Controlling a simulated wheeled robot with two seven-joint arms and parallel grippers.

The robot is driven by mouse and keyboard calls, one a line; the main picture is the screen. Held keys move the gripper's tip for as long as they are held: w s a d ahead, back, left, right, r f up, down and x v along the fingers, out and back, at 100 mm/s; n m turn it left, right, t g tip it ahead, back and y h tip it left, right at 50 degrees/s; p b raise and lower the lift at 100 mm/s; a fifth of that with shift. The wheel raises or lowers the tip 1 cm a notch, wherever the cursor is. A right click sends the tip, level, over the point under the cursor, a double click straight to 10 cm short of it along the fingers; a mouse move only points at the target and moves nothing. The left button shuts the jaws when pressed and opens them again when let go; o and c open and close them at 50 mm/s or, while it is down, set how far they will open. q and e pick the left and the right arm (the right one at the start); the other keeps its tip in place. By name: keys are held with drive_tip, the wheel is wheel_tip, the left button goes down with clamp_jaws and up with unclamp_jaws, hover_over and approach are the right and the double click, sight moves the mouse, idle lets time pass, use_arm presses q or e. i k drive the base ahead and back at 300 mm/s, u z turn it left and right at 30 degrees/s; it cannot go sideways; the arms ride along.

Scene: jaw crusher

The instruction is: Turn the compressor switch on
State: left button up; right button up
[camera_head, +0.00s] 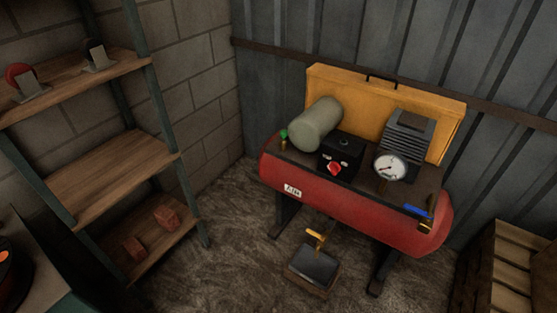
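The compressor (345,208) is a red horizontal tank on dark legs against the metal wall, right of centre. A black control box (341,154) sits on its top. A red switch knob (334,169) is on the front of that box. I cannot tell from its angle whether it is on or off. A round white gauge (390,167) is to its right. A blue-handled valve (417,211) is at the tank's right end and a green one (284,135) at its left. Neither of my grippers shows in the head view.
A wooden shelf unit (110,176) with red-brown blocks (167,214) stands at left. A dark box with a yellow handle (314,265) is on the floor in front of the compressor. A wooden crate (505,275) is at lower right. Bare floor (235,230) lies between shelf and compressor.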

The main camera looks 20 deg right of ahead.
sight(334, 168)
drive_tip(key=i, duration=1.2)
drive_tip(key=z, duration=0.75)
